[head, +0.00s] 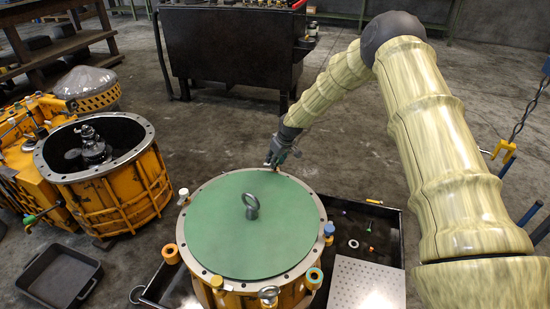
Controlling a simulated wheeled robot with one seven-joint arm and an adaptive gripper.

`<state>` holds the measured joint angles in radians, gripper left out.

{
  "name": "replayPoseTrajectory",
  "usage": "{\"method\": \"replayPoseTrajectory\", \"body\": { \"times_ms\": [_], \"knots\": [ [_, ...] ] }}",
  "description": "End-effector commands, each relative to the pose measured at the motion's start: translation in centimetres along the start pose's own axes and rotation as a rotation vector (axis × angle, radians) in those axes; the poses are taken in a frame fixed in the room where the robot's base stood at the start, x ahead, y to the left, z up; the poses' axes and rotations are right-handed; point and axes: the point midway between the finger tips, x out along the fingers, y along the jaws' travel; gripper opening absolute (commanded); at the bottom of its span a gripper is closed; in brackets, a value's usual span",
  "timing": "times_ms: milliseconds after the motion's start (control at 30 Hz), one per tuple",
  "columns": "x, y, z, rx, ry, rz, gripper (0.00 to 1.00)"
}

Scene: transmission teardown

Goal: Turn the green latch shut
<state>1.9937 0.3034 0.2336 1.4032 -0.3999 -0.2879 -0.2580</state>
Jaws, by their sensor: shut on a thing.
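The yellow housing (289,293) stands in the centre foreground under a round green lid (215,225) with a ring handle (251,206). My gripper (273,166) is at the far edge of the lid, pointing down at the rim. It is shut on a small latch there, which I take to be the green latch. The fingers hide most of it, so its angle cannot be told. Other fastenings sit around the rim: a blue one (328,229) at right, a yellow one (217,282) at front, and a white and yellow one (183,196) at left.
A dark tray (392,247) with small loose parts and a perforated plate (365,285) lies at right. An open yellow housing (140,190) stands at left, with an empty black bin (60,277) before it. A dark cabinet (230,50) stands behind. Floor between is clear.

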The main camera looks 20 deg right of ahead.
Motion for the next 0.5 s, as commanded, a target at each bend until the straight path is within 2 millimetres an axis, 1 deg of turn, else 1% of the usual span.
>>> {"method": "replayPoseTrajectory", "body": {
  "times_ms": [67,500],
  "knots": [
    [-0.28,0.23,-0.17,-0.055,0.004,-0.026,0.06],
    [0.05,0.57,-0.16,-0.441,0.006,-0.182,0.06]
  ]
}}
